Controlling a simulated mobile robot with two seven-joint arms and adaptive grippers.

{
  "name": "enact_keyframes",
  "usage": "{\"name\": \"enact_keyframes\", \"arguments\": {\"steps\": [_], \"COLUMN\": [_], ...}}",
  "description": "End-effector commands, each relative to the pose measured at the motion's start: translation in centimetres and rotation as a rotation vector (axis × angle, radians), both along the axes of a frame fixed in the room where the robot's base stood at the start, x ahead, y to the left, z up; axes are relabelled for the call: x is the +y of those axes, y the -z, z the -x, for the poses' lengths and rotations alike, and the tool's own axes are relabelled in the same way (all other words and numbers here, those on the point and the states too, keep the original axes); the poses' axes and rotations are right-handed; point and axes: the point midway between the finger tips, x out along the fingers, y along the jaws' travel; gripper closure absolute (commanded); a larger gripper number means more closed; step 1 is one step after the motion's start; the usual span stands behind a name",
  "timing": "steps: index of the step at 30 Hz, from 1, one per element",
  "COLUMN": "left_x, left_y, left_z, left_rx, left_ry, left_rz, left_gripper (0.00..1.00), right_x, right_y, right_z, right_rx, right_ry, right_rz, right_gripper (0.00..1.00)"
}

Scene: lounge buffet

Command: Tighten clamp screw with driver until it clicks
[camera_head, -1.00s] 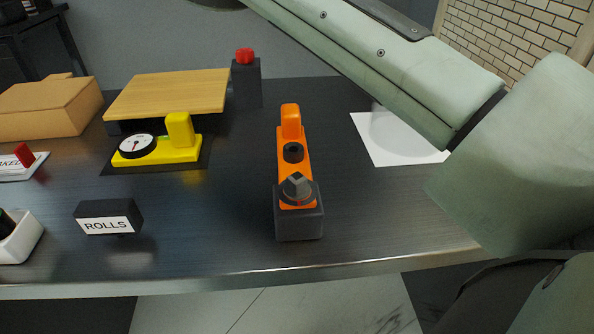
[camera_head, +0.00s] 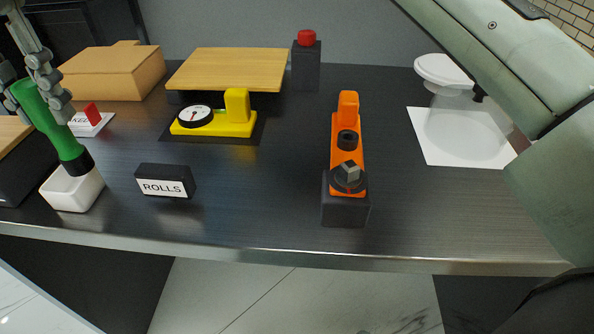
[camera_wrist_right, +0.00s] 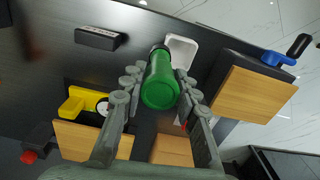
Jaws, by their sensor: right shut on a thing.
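The green driver (camera_head: 48,122) stands tilted at the left of the head view, its black lower end in a small white holder (camera_head: 70,193). My right gripper (camera_head: 32,88) is shut on the driver's green handle. In the right wrist view, the driver (camera_wrist_right: 160,82) sits between the fingers with the white holder (camera_wrist_right: 184,48) beyond it. My left gripper is out of view.
A yellow device with a dial (camera_head: 215,127) sits before a raised wooden board (camera_head: 228,68). A ROLLS sign (camera_head: 165,183), cardboard box (camera_head: 110,72), red-topped post (camera_head: 306,65) and white sheet (camera_head: 455,138) stand around. Table space between sign and clamp is clear.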

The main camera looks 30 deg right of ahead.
Motion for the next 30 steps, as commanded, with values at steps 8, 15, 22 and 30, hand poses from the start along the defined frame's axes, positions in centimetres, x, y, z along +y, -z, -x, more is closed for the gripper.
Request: {"name": "enact_keyframes", "arguments": {"steps": [8,15,22,30], "left_x": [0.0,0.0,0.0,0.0], "left_y": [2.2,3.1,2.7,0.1], "left_z": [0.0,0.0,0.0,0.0], "left_rx": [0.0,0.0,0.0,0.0], "left_ry": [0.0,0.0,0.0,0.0], "left_rz": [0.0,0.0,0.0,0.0], "left_gripper": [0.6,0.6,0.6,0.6], "right_x": [-6.1,-11.3,-16.2,-22.0], "right_y": [-1.0,-2.1,-3.6,-5.1], "right_z": [3.4,6.4,9.3,12.6], "right_rx": [-0.004,-0.003,-0.003,-0.002], "right_ry": [-0.101,-0.188,-0.271,-0.367], "right_rz": [-0.003,-0.001,-0.001,0.001], "right_gripper": [1.0,1.0,1.0,1.0]}}
